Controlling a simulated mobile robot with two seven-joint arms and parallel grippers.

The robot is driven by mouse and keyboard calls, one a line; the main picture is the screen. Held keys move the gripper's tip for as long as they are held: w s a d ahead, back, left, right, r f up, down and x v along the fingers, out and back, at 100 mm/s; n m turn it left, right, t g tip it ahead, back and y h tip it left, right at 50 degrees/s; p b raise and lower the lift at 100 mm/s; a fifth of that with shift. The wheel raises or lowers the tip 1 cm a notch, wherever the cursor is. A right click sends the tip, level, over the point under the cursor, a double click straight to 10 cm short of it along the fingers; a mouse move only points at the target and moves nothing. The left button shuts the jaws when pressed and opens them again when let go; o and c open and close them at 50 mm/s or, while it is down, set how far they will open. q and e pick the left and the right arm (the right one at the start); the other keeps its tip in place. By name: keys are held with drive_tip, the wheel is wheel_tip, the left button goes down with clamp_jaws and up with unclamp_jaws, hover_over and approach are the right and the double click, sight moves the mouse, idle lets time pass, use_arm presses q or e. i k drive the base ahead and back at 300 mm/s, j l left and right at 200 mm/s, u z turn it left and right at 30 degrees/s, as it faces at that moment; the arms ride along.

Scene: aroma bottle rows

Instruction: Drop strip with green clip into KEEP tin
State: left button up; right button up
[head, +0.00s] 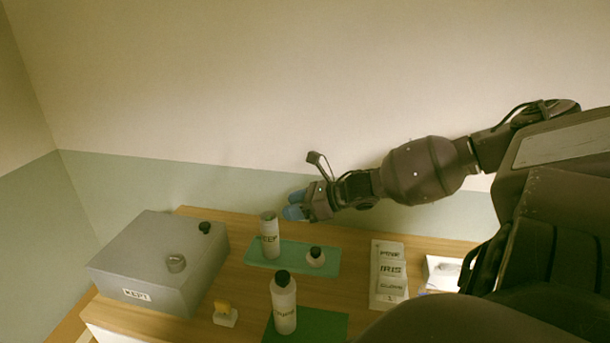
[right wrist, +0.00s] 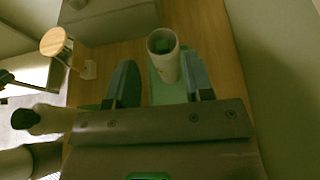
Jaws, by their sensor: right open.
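The KEEP tin (head: 269,240) is a pale, open-topped cylinder standing upright on a teal mat. My right gripper (head: 293,205) is open and empty, above and just behind the tin in the head view. In the right wrist view, the tin (right wrist: 168,66) appears beyond and between my spread blue-grey fingers (right wrist: 160,72). Something green (right wrist: 163,46) shows down inside the tin; I cannot tell for sure whether it is the strip's clip. No other strip with a green clip can be made out. My left gripper is in neither view.
A grey KEPT box (head: 150,262) stands at the left. A tall black-capped bottle (head: 284,308) stands on a green mat (head: 325,324). A yellow-topped piece (head: 224,314) and a label card (head: 388,272) lie nearby.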

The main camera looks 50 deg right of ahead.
sight(272, 253)
drive_tip(key=k+j, duration=0.45)
drive_tip(key=j, duration=0.3)
drive_tip(key=k+j, duration=0.25)
drive_tip(key=j, duration=0.1)
